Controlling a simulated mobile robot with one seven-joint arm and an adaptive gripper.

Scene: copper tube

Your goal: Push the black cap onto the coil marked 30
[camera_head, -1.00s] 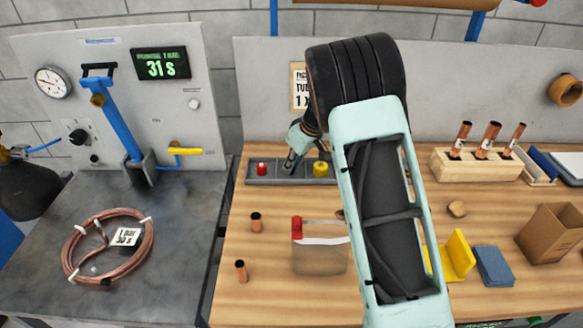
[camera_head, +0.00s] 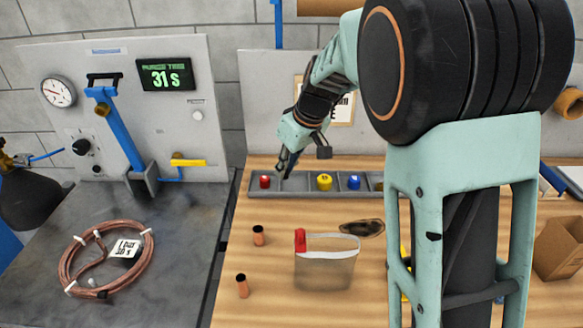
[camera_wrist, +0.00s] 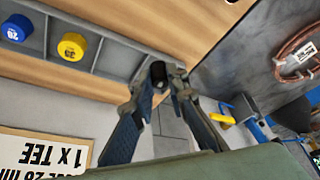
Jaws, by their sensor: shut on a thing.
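My gripper (camera_wrist: 165,85) is shut on a small black cap (camera_wrist: 158,72), which shows between the fingertips in the wrist view. In the head view my gripper (camera_head: 286,160) is above the grey cap rack, over its left part; the cap is hard to make out there. The copper coil (camera_head: 71,258) lies on the dark bench top at left, tied with white bands. Its white tag (camera_head: 125,249) reads 30. The coil also shows at the upper right of the wrist view (camera_wrist: 290,48). My gripper is well apart from it.
The grey rack (camera_head: 300,186) holds a red cap (camera_head: 264,181), a yellow cap (camera_head: 324,182) and a blue cap (camera_head: 354,182). Copper fittings (camera_head: 242,286) and a clear bag (camera_head: 325,268) lie on the wooden bench. A blue lever (camera_head: 122,135) rises behind the coil.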

